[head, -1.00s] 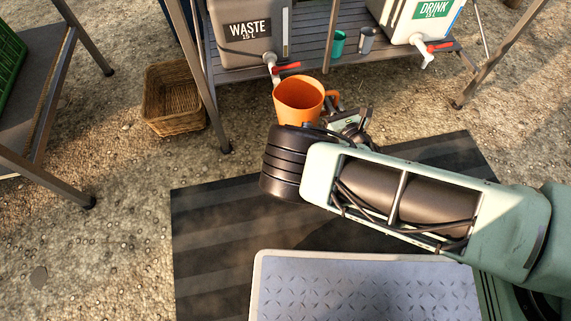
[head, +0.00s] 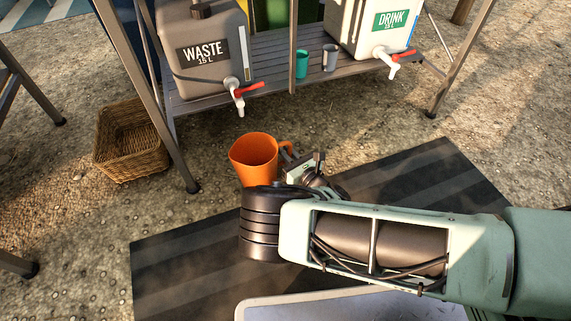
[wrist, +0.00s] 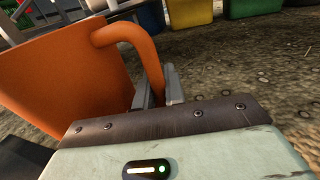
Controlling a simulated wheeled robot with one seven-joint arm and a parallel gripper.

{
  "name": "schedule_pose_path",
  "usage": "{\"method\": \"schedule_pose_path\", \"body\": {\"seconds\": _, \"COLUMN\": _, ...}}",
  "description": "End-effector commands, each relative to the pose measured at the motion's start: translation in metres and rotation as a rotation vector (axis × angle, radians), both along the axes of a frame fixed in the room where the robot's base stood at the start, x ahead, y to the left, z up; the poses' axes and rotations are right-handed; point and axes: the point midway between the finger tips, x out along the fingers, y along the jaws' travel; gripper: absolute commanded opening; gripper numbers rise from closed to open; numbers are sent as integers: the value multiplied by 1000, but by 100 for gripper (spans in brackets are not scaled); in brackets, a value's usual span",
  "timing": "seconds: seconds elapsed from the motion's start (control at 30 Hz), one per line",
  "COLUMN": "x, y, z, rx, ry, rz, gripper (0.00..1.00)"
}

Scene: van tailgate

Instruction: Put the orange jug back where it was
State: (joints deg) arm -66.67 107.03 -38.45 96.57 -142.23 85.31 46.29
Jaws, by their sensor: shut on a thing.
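The orange jug (head: 254,158) is held up in front of the shelf stand, roughly upright in the head view, its mouth open to the camera. My gripper (head: 289,160) is at the jug's right side, shut on its handle. In the wrist view the jug (wrist: 75,75) fills the left side, and its handle (wrist: 150,60) runs down between the fingers of my gripper (wrist: 158,95). The jug's lower part is hidden behind my arm in the head view. I cannot see what is inside it.
A grey WASTE container (head: 205,55) and a white DRINK container (head: 375,30), both with red-handled taps, stand on a slatted shelf (head: 270,72). A teal cup (head: 302,62) and a grey cup (head: 330,58) stand between them. A wicker basket (head: 130,140) sits left. A striped mat (head: 180,270) lies below.

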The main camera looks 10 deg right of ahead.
Motion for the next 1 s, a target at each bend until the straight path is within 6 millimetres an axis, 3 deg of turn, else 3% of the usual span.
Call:
{"method": "schedule_pose_path", "body": {"seconds": 0.23, "x": 0, "y": 0, "z": -33, "rx": 1, "ry": 0, "rz": 0, "gripper": 0}}
{"method": "schedule_pose_path", "body": {"seconds": 0.63, "x": 0, "y": 0, "z": -35, "rx": 1, "ry": 1, "rz": 0, "gripper": 0}}
{"method": "schedule_pose_path", "body": {"seconds": 0.67, "x": 0, "y": 0, "z": -35, "rx": -1, "ry": 1, "rz": 0, "gripper": 14}}
{"method": "schedule_pose_path", "body": {"seconds": 0.73, "x": 0, "y": 0, "z": -35, "rx": 0, "ry": 0, "rz": 0, "gripper": 34}}
{"method": "schedule_pose_path", "body": {"seconds": 1.0, "x": 0, "y": 0, "z": -35, "rx": 0, "ry": 0, "rz": 0, "gripper": 34}}
